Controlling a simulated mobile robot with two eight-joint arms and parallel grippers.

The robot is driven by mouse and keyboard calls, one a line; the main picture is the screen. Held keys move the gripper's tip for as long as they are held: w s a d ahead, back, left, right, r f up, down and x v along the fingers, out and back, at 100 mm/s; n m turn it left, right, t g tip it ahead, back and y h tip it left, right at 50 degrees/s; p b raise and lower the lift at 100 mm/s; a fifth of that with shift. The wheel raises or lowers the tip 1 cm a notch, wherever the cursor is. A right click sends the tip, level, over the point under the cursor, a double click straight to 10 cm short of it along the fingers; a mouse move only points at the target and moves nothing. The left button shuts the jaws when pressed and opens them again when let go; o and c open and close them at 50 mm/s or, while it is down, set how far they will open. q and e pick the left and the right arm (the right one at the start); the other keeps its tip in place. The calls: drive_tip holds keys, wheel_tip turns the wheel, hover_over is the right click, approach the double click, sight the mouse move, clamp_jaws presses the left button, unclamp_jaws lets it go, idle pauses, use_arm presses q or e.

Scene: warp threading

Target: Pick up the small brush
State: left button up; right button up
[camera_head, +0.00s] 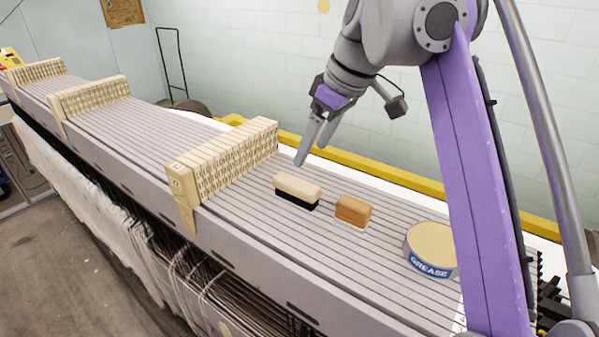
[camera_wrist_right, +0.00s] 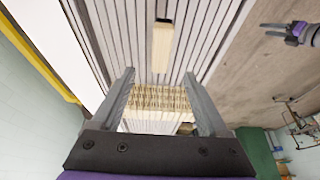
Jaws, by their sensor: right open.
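A small brush (camera_head: 353,210) with a brown-orange back and pale bristles lies on the grey slatted surface. A longer brush (camera_head: 297,187) with a cream back and black bristles lies to its left; its cream back also shows in the right wrist view (camera_wrist_right: 162,46). My right gripper (camera_head: 311,154) is open and empty, above and behind the cream brush, up and left of the small brush. In the wrist view its two fingers (camera_wrist_right: 158,76) are spread apart with nothing between them.
A round grease tin (camera_head: 431,249) stands right of the small brush. A beige perforated block (camera_head: 225,160) stands left of the brushes, with similar blocks farther along the slats. A yellow rail (camera_head: 385,171) runs behind. Bare slats surround the brushes.

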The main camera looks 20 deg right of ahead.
sight(298, 182)
drive_tip(key=shift+w+f, duration=0.1)
drive_tip(key=shift+f, duration=0.15)
drive_tip(key=b+x, duration=0.1)
drive_tip(key=x, duration=0.2)
drive_tip(key=shift+a+f, duration=0.2)
drive_tip(key=shift+f, duration=0.2)
drive_tip(key=shift+a+f, duration=0.15)
drive_tip(key=shift+f, duration=0.35)
drive_tip(key=b+x, duration=0.1)
drive_tip(key=x, duration=0.3)
drive_tip(key=shift+w+f, duration=0.25)
drive_tip(key=shift+a+f, duration=0.1)
drive_tip(key=shift+f, duration=0.2)
use_arm(q)
drive_tip(key=s+f, duration=0.2)
drive_tip(key=f, duration=0.1)
drive_tip(key=shift+f, duration=0.15)
use_arm(e)
drive_tip(key=shift+w, duration=0.15)
drive_tip(key=shift+f, duration=0.25)
